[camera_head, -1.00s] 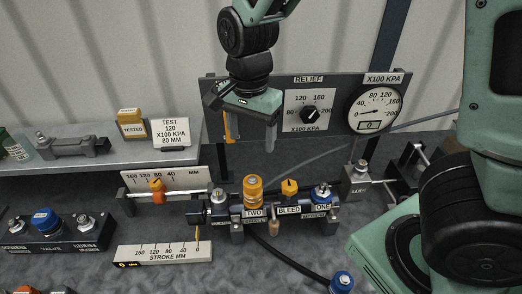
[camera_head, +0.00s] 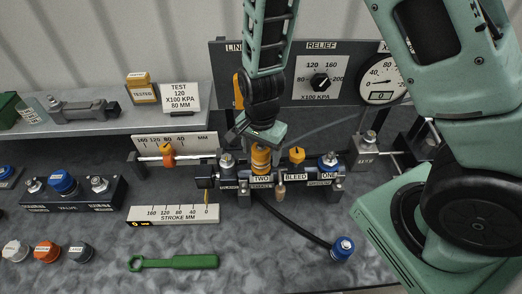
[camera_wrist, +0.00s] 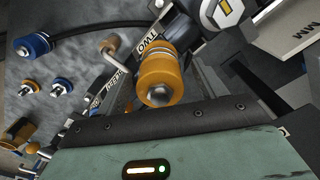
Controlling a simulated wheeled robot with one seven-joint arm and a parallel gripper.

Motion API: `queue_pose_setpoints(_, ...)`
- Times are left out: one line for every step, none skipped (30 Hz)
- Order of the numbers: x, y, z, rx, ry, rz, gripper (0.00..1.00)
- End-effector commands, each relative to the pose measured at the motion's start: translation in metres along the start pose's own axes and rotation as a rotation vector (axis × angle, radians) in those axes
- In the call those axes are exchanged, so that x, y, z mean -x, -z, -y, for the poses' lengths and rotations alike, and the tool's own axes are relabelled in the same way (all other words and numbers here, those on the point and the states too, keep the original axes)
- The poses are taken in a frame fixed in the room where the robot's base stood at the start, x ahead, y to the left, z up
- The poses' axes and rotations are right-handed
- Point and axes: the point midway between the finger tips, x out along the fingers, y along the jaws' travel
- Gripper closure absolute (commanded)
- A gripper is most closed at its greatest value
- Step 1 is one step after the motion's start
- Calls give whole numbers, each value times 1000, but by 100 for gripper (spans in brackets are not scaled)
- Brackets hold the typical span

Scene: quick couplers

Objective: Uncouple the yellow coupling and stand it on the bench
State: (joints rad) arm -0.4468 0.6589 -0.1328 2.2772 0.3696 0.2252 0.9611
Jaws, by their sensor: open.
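The yellow coupling (camera_head: 261,160) stands upright on the port labelled TWO of the manifold on the bench (camera_head: 300,232). In the wrist view the coupling (camera_wrist: 165,72) shows as a ribbed orange-yellow cylinder with a grey end, just past the edge of my gripper's body. My gripper (camera_head: 257,143) points down directly over the coupling, very close to its top. It is open and holds nothing.
A black hose runs to a blue-ended coupling (camera_head: 343,247). A green wrench (camera_head: 174,262) lies in front, with loose caps (camera_head: 47,251) to its left. The relief panel (camera_head: 340,115) rises behind.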

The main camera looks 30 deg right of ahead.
Motion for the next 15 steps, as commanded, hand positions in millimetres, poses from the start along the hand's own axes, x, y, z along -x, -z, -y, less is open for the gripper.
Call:
queue_pose_setpoints(-3,0,0,-1,0,0,30)
queue_pose_setpoints(-4,0,0,-1,0,0,30)
queue_pose_setpoints(-5,0,0,-1,1,0,30)
queue_pose_setpoints(-6,0,0,-1,1,0,30)
queue_pose_setpoints(-6,0,0,-1,1,0,30)
queue_pose_setpoints(-6,0,0,-1,1,0,30)
queue_pose_setpoints(-6,0,0,-1,1,0,30)
queue_pose_setpoints(-6,0,0,-1,1,0,30)
queue_pose_setpoints(-6,0,0,-1,1,0,30)
queue_pose_setpoints(-6,0,0,-1,1,0,30)
queue_pose_setpoints(-6,0,0,-1,1,0,30)
queue_pose_setpoints(-6,0,0,-1,1,0,36)
queue_pose_setpoints(-6,0,0,-1,1,0,44)
queue_pose_setpoints(-6,0,0,-1,1,0,52)
queue_pose_setpoints(-6,0,0,-1,1,0,63)
